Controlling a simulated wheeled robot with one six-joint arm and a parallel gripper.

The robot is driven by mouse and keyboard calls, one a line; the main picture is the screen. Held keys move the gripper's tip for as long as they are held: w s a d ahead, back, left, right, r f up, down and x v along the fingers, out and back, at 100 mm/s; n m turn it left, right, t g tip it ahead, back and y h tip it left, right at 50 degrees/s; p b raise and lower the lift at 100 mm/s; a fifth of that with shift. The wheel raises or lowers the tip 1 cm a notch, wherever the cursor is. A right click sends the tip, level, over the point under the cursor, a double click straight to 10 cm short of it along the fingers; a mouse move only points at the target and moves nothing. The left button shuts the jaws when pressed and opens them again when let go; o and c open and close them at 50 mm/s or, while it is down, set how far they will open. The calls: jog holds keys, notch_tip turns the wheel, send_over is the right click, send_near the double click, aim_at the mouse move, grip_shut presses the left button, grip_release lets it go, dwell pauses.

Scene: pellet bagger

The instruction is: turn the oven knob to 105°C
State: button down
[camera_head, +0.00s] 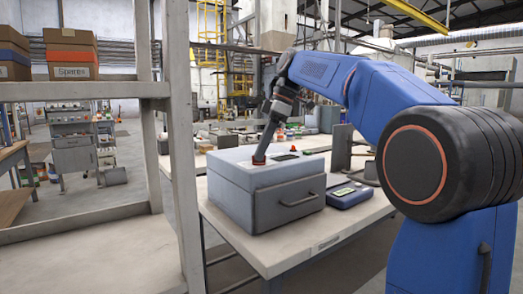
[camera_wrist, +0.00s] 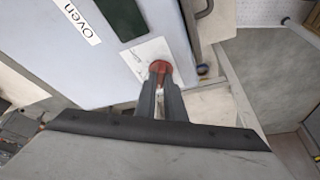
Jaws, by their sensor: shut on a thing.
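The oven (camera_head: 230,190) is a grey box with a front handle, standing on the white table. In the wrist view its top (camera_wrist: 40,35) carries a label reading "Oven" and a dark green display (camera_wrist: 127,18). The red oven knob (camera_wrist: 159,67) sits on a white dial plate (camera_wrist: 138,58). My gripper (camera_wrist: 160,72) comes down on the knob from above, with its two fingers shut on it. In the head view my gripper (camera_head: 259,158) meets the oven top at the knob. The dial markings and the display reading are too small to read.
A blue scale-like device (camera_head: 350,195) stands on the table (camera_head: 300,245) to the right of the oven. A grey shelf post (camera_head: 180,130) rises close to the left. Boxes marked "Spares" (camera_head: 70,72) lie on the shelf. The front table strip is clear.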

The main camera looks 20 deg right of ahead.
jog(key=shift+m, duration=0.3)
jog(key=m, duration=0.2)
jog(key=m+t, duration=0.1)
jog(key=m, duration=0.1)
jog(key=m+t+h, duration=0.1)
jog(key=shift+s+a+m, duration=0.1)
jog(key=shift+s+m, duration=0.15)
jog(key=shift+m, duration=0.15)
jog(key=m+h, duration=0.1)
jog(key=m, duration=0.2)
jog(key=m+t+h, duration=0.1)
jog(key=m, duration=0.2)
jog(key=shift+a, duration=0.2)
jog(key=m+h, duration=0.1)
jog(key=m, duration=0.1)
jog(key=m+h, duration=0.1)
jog(key=m, duration=0.2)
jog(key=shift+a+m+h, duration=0.2)
jog(key=shift+m+h, duration=0.1)
jog(key=m, duration=0.2)
jog(key=m+h, duration=0.1)
jog(key=m, duration=0.2)
jog(key=shift+a+m+g+h, duration=0.15)
jog(key=shift+m+g+h, duration=0.15)
jog(key=c, duration=1.8)
grip_release()
jog(key=shift+c, duration=0.2)
